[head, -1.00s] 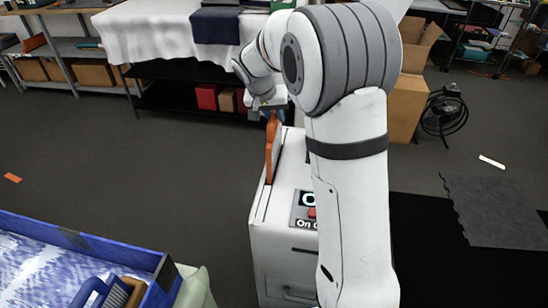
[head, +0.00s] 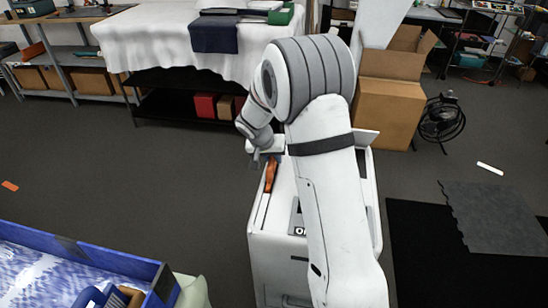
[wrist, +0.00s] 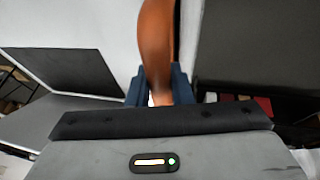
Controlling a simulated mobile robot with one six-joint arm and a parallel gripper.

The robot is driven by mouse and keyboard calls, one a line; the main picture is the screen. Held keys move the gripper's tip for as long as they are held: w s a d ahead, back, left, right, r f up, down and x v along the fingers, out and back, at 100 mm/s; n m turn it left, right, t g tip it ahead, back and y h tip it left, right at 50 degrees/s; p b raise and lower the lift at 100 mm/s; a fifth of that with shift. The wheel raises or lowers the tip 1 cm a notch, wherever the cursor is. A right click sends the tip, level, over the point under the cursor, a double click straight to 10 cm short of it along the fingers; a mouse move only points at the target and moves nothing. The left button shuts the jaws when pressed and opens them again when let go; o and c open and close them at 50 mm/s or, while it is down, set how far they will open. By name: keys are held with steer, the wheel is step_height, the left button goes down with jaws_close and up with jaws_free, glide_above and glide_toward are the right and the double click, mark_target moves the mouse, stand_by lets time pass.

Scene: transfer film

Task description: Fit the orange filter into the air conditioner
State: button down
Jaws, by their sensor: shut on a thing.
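The white air conditioner (head: 262,245) stands on the floor in the middle of the head view, partly hidden by my arm. A narrow slot runs along the left of its top. The orange filter (head: 270,177) shows as a short upright strip at the far part of that slot. Its lower part is hidden, so I cannot tell how deep it sits. My gripper (head: 264,160) is at its top, above the slot. In the wrist view, the blue fingers of my gripper (wrist: 159,88) are shut on the orange filter (wrist: 156,45).
A blue bin (head: 110,258) stands at the front left. Behind are a table with a white cloth (head: 150,42), a cardboard box (head: 388,112) and a black fan (head: 442,120). Dark mats (head: 425,250) lie at right. Open floor lies left of the air conditioner.

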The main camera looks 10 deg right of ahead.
steer(key=shift+f, duration=0.15)
steer(key=c, duration=1.3)
jaws_free()
